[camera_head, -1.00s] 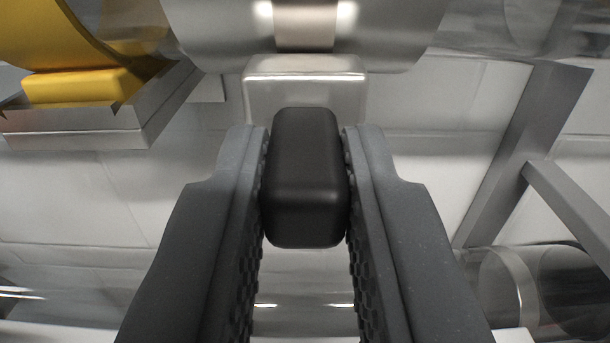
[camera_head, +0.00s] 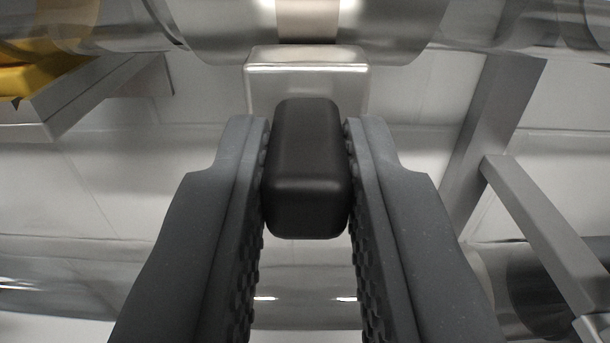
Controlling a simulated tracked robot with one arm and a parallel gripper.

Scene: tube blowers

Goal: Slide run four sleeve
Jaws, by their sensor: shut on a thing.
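The run's metal sleeve (camera_head: 400,25) is a shiny cylinder with a pale band (camera_head: 307,20) around its middle, at the top of the view. A silver block (camera_head: 308,75) hangs under it and carries a black handle (camera_head: 306,175). My gripper (camera_head: 306,165) is shut on the black handle, with one ridged finger pressed on each side. Clear tube (camera_head: 500,25) shows to the right of the sleeve. The sleeve's upper part is out of the picture, and no number for the run is visible.
A yellow part (camera_head: 40,70) on a grey metal bracket (camera_head: 95,90) is at the upper left. Grey frame bars (camera_head: 545,220) stand at the right. Another clear tube (camera_head: 305,285) runs across below, behind my fingers. A white panelled surface lies behind.

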